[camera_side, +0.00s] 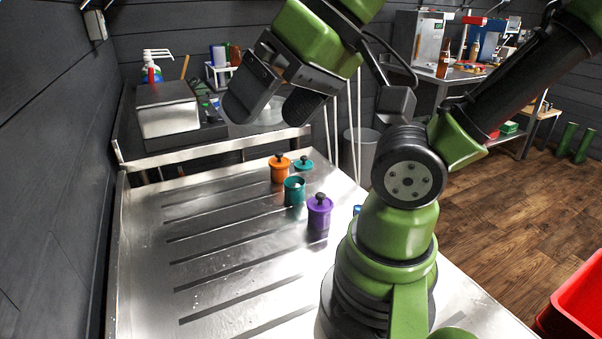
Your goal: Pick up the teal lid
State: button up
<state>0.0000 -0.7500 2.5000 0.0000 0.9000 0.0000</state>
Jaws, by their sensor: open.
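The teal lid (303,163) lies on the steel table (150,240) near its back edge, its dark knob up. It is just right of a lidded orange pot (280,170). An open teal pot (294,192) stands in front of it, with no lid on. A purple pot (319,212) with its lid on stands nearer to me on the right. My gripper (262,112) is open and appears empty, in the air above the back of the table, up and left of the lid in the picture.
A back bench holds a grey metal box (168,108), bottles and a white rack. The left part of the slotted table top is clear. A small blue thing (357,210) is partly hidden behind my arm. A red bin (578,305) stands at the lower right.

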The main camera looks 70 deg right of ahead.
jog(key=w+d+m+h, duration=0.1)
jog(key=w+d, duration=0.6)
jog(key=w, duration=0.3)
jog(key=m+g+h, duration=0.3)
jog(key=m+h, duration=0.1)
jog(key=h, duration=0.1)
send_over(304, 157)
jog(key=s+a, duration=0.3)
jog(key=s, duration=0.1)
notch_tip(304, 157, down, 22)
jog(key=x, duration=0.4)
jog(key=shift+d, duration=0.25)
jog(key=x, duration=0.4)
jog(key=shift+w+a+f, duration=0.2)
jog(key=shift+w, duration=0.2)
jog(key=shift+w+d+f, duration=0.25)
jog(key=shift+f, duration=0.3)
